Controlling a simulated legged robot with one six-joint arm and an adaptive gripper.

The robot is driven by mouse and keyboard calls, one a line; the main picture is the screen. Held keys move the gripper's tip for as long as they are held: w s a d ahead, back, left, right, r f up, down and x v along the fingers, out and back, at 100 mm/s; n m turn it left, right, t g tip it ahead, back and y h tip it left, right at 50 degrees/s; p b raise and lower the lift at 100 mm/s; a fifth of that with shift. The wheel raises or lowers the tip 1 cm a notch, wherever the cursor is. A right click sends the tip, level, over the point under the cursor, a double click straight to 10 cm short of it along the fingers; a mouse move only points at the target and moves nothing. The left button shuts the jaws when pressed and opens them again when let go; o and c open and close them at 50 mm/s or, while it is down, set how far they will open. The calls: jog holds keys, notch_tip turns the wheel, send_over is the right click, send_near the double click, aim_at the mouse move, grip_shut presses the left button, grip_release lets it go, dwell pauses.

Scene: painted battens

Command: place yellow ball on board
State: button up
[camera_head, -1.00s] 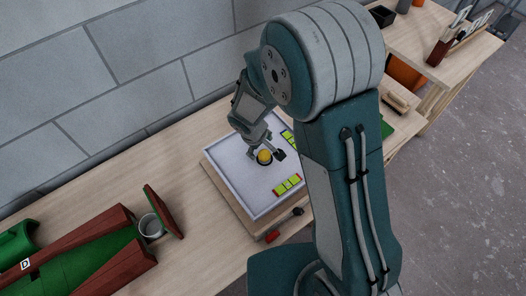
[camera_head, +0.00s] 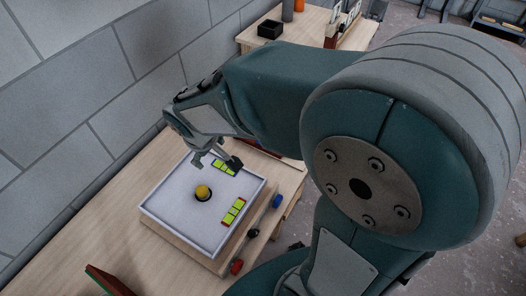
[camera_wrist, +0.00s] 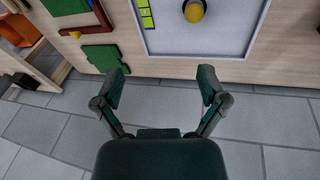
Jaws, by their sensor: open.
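The yellow ball (camera_head: 203,191) rests on a dark round spot near the middle of the white board (camera_head: 172,213), which has a raised rim. In the wrist view the ball (camera_wrist: 193,12) shows at the top edge, on the board (camera_wrist: 222,40). My gripper (camera_head: 219,161) is open and empty, above the far side of the board and apart from the ball. In the wrist view my gripper (camera_wrist: 164,84) has its two fingers spread, with nothing between them.
Yellow-green block strips (camera_head: 233,212) lie on the board, one near the gripper. A black open box (camera_head: 270,29) stands on the far table. The wall runs close behind the table.

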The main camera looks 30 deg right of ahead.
jog(key=s+d+r+m+t, duration=0.1)
jog(key=s+d+r+m, duration=0.1)
jog(key=s+d+r, duration=0.2)
jog(key=s+d+r+m+t+y, duration=0.1)
jog(key=s+d+r+m, duration=0.2)
jog(key=s+r, duration=0.4)
jog(key=s, duration=0.3)
jog(key=shift+d+r+m+t, duration=0.3)
jog(key=shift+d+r, duration=0.05)
dwell(0.4)
